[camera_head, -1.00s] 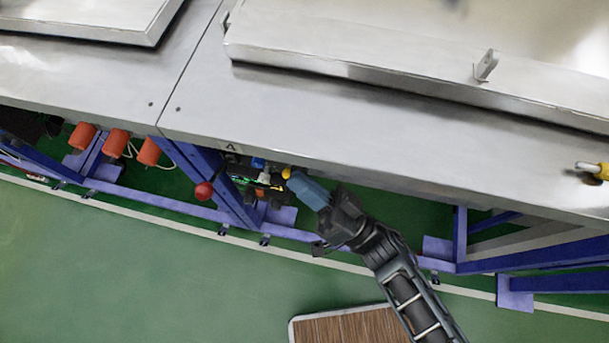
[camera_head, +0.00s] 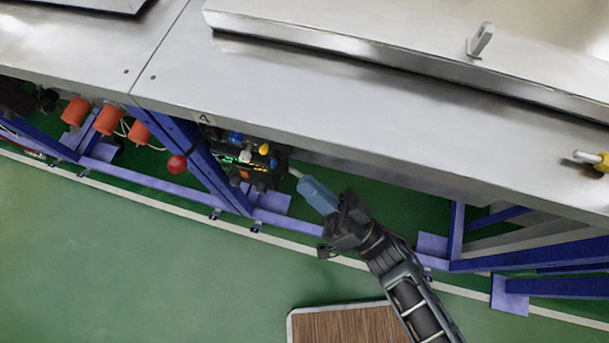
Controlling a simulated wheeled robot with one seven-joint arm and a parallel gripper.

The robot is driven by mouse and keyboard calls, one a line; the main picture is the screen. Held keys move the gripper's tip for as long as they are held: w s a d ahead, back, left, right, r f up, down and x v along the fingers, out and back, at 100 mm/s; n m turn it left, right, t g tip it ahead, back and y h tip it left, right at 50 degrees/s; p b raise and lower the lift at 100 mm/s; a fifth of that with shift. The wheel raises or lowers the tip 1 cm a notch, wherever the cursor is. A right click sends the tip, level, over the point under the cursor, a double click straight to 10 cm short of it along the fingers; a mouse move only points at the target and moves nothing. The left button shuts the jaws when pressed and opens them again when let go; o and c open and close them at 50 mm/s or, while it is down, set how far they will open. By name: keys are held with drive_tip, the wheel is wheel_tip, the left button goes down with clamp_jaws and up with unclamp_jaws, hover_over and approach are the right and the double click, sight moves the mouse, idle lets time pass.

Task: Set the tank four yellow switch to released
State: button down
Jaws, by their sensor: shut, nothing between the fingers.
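The number 4 label (camera_head: 203,118) marks the tank edge above a small dark valve block (camera_head: 250,165). A yellow switch (camera_head: 264,149) sticks up on that block, right of a blue switch (camera_head: 235,137). Whether the yellow switch is pressed or released is too small to tell. My gripper (camera_head: 297,174) is shut and empty. Its pale tip points up-left at the block from the lower right, and a small gap separates it from the yellow switch.
The steel tank edge (camera_head: 330,140) overhangs the block. A blue leg (camera_head: 215,170) and a red ball knob (camera_head: 177,164) stand left of it. Orange cylinders (camera_head: 107,119) hang further left. Open green floor (camera_head: 110,240) lies in front. A wood-topped platform (camera_head: 345,325) is near my arm.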

drive_tip(key=b+v, duration=0.1)
drive_tip(key=v, duration=0.6)
drive_tip(key=shift+b, duration=0.35)
drive_tip(key=shift+w, duration=0.15)
drive_tip(key=s+d+r+m+h, duration=0.3)
drive_tip(key=s+d+r+h, duration=1.1)
drive_tip(key=s+h, duration=0.2)
drive_tip(key=h, duration=0.2)
drive_tip(key=shift+r+h, duration=0.15)
drive_tip(key=shift+h, duration=0.15)
drive_tip(key=shift+w, duration=0.1)
